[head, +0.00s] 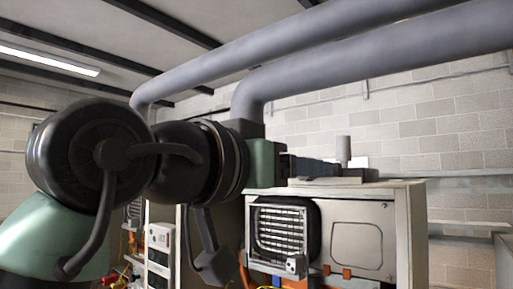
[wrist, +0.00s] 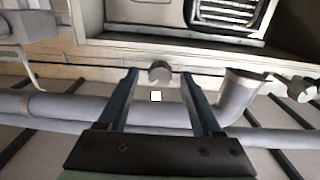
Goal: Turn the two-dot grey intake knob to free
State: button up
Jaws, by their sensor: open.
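In the wrist view, a small grey rounded knob (wrist: 160,71) sits below a heater cabinet's edge, on a short mount. My gripper (wrist: 158,76) is open, one blue-grey finger on each side of this knob; I see gaps, but cannot tell how deep the knob lies between the fingertips. A second grey knob (wrist: 301,89) is at the far right, outside the fingers. No dots or free mark can be made out on either, so I cannot tell which is the two-dot intake knob.
A pale heater cabinet (head: 408,215) with a grille (head: 280,228) stands at the right in the head view. Large grey pipes (head: 345,72) run overhead. In the wrist view, a grey pipe (wrist: 65,108) crosses behind the fingers, and a pipe stub (wrist: 238,92) stands right of them.

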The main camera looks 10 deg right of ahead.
jog(key=shift+w+d, duration=0.4)
jog(key=shift+d, duration=0.15)
grip_shut()
